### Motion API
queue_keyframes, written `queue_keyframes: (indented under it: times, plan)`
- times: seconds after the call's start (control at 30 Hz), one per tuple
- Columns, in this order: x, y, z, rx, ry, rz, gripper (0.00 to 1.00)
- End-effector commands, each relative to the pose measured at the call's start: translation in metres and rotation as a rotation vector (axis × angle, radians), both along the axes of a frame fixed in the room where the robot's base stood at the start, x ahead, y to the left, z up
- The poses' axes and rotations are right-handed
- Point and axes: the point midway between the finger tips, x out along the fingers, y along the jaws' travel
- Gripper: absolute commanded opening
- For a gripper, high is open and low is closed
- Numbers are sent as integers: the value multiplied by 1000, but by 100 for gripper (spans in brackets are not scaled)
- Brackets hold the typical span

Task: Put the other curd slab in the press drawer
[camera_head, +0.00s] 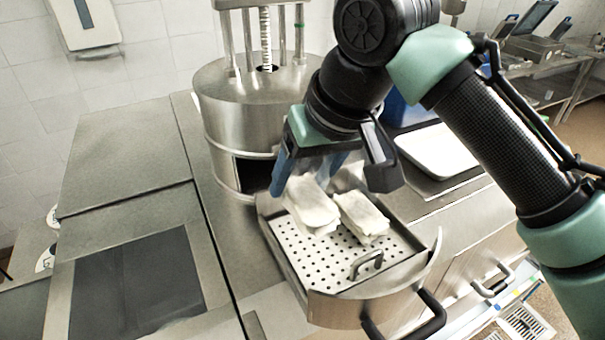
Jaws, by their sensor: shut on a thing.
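The press drawer (288,262) is pulled out of the round steel press (232,118) and has a perforated floor with a small handle. One pale curd slab (362,218) lies on the drawer floor to the right. A second pale curd slab (313,208) is beside it on the left, inside the drawer's outline. My gripper (308,178) reaches down from above, with blue fingers, and is shut on this left slab. The slab's upper end is partly hidden by the fingers. I cannot tell whether its underside touches the drawer floor.
The press body and its screw columns stand close behind my gripper. A white tray (438,150) lies on the counter to the right. The steel counter (125,155) on the left is clear, with a dark inset panel (135,285) in front.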

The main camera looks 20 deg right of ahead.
Motion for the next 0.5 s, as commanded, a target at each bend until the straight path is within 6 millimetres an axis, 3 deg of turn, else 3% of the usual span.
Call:
queue_keyframes:
  times: [0.5]
  plan:
    - [0,1,-44,3,-1,1,0]
